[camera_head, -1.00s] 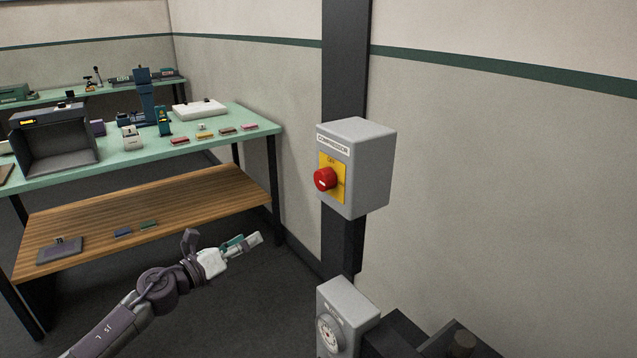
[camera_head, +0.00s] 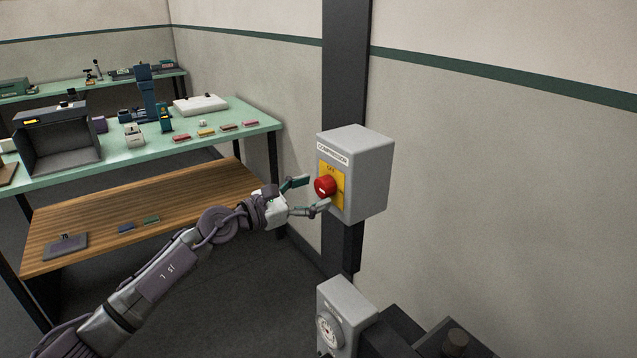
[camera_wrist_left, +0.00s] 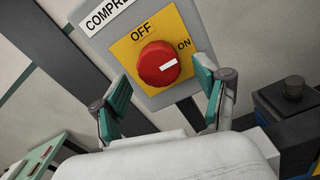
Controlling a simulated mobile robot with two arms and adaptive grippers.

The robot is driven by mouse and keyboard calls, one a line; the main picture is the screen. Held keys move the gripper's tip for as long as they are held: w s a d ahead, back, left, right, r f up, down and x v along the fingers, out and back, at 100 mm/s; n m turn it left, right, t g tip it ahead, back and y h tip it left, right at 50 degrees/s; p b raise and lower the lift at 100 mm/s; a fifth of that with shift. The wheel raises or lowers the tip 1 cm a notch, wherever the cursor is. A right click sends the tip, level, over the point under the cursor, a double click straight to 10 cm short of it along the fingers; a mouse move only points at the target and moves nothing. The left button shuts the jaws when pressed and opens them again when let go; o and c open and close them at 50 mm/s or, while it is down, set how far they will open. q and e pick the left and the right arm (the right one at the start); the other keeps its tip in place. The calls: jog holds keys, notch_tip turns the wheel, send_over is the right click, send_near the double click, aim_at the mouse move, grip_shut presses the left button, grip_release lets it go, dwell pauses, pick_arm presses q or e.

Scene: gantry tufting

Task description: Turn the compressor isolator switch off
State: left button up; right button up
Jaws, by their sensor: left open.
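The compressor isolator box (camera_head: 365,180) is a grey box with a "COMPRESSOR" label, mounted on a dark post. Its red rotary knob (camera_head: 325,186) sits on a yellow plate (camera_head: 338,194); the knob also shows in the left wrist view (camera_wrist_left: 158,63). The plate reads "OFF" at the top and "ON" at the right, and the knob's white mark points toward "ON". My left gripper (camera_head: 308,196) is open just in front of the knob. In the left wrist view its fingers (camera_wrist_left: 165,98) are spread to either side, below the knob, and appear not to touch it. My right gripper is not in view.
A grey box with a round dial (camera_head: 345,312) and dark equipment (camera_head: 455,340) stand below the switch. A workbench with a green top (camera_head: 225,118) and a wooden lower shelf (camera_head: 190,200) is at the left. The wall at the right is clear.

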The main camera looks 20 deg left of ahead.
pick_arm(q)
jog(key=shift+x, duration=1.05)
jog(key=c, duration=1.2)
jog(key=shift+o, duration=0.2)
